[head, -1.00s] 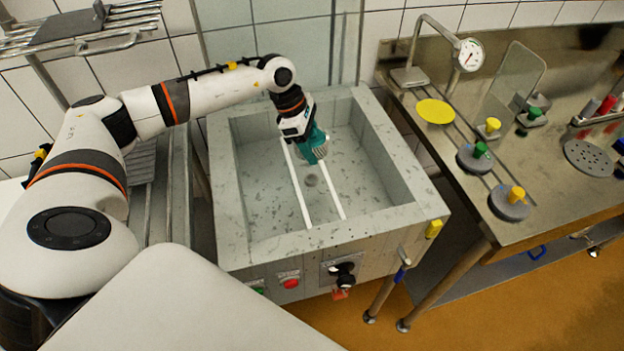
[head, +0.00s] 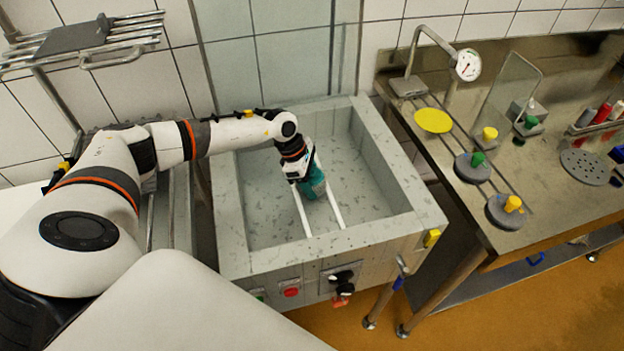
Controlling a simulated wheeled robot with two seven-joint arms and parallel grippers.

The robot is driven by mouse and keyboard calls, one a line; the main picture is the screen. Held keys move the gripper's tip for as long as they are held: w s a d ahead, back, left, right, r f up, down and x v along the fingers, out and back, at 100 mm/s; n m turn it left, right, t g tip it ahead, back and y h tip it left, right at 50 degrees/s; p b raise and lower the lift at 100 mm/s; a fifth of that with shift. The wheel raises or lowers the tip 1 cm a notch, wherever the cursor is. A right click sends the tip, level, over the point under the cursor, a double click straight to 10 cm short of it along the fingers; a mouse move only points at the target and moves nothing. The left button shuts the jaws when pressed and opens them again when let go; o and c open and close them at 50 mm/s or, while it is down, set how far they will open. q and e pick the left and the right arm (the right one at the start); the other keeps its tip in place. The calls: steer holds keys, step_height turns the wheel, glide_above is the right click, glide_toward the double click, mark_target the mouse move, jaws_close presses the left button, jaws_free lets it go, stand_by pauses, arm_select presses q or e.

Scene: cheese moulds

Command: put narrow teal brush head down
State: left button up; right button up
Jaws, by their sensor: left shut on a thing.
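The teal brush head (head: 314,184) is in the grip of my left gripper (head: 306,183), inside the grey stone-like sink. The brush head points down and sits low, over or by the two white rails (head: 335,206) in the basin. I cannot tell whether it touches the rails or the sink floor. My left gripper is shut on it and partly hides it. My right gripper is not in view.
The sink (head: 228,222) has thick walls and a front panel with a red button (head: 291,292) and a black knob. A steel table (head: 450,213) at the right holds a yellow disc (head: 433,121), knobbed weights and a dial gauge (head: 467,64). A wall rack (head: 120,40) hangs upper left.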

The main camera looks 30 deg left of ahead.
arm_select(q)
steer(key=shift+f, duration=0.2)
steer(key=o, duration=0.7)
steer(key=shift+s, duration=0.1)
steer(key=shift+c, duration=0.2)
steer(key=o, duration=0.4)
steer(key=shift+o, duration=0.2)
steer(key=shift+a+r, duration=0.1)
steer(key=shift+r, duration=0.35)
steer(key=b+v, duration=0.1)
steer(key=v, duration=1)
steer(key=shift+r+b, duration=0.3)
steer(key=shift+b, duration=0.1)
